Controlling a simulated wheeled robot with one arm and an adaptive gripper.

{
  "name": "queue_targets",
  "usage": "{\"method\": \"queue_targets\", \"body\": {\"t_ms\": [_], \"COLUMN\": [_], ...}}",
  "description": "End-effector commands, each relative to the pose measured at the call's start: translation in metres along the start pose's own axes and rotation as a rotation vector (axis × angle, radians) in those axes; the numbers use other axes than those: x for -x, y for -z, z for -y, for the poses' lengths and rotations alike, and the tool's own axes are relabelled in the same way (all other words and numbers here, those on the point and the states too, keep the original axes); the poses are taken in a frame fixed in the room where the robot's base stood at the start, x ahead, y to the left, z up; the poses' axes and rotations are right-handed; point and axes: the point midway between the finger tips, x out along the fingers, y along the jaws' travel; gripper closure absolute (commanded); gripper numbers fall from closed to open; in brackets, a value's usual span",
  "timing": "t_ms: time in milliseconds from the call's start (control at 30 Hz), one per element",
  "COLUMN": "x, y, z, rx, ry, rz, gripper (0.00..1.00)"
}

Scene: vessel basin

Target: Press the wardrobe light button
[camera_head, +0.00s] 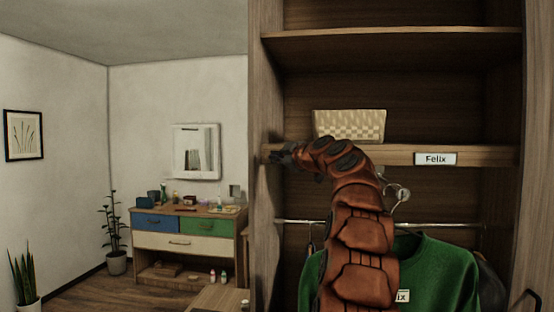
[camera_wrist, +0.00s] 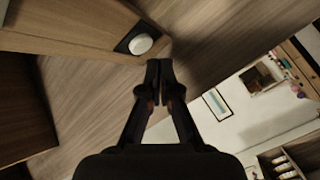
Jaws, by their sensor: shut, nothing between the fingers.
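The wardrobe (camera_head: 265,80) is open on the right of the head view. In the wrist view a round white button (camera_wrist: 140,44) sits on a dark square plate, on a wooden face close to the wardrobe's side panel (camera_wrist: 95,100). My gripper (camera_wrist: 159,64) is shut and empty, its fingertips just below and right of the button in the picture. I cannot tell how large the gap is. In the head view my gripper (camera_head: 278,155) is at the left end of the middle shelf (camera_head: 480,155), and the button cannot be made out there.
A woven basket (camera_head: 350,124) stands on the middle shelf, which bears a "Felix" label (camera_head: 435,159). A green sweater (camera_head: 440,270) hangs from the rail (camera_head: 470,225) below. A dresser (camera_head: 185,240) with small items stands in the room to the left.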

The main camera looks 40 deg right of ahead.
Motion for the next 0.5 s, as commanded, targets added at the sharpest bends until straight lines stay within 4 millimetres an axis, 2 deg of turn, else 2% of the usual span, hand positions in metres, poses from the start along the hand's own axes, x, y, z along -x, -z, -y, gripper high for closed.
{"method": "queue_targets", "body": {"t_ms": [500], "x": [-0.0066], "y": [-0.0044], "z": [-0.0029], "rx": [-0.001], "ry": [0.002], "rz": [0.001], "gripper": [1.00]}}
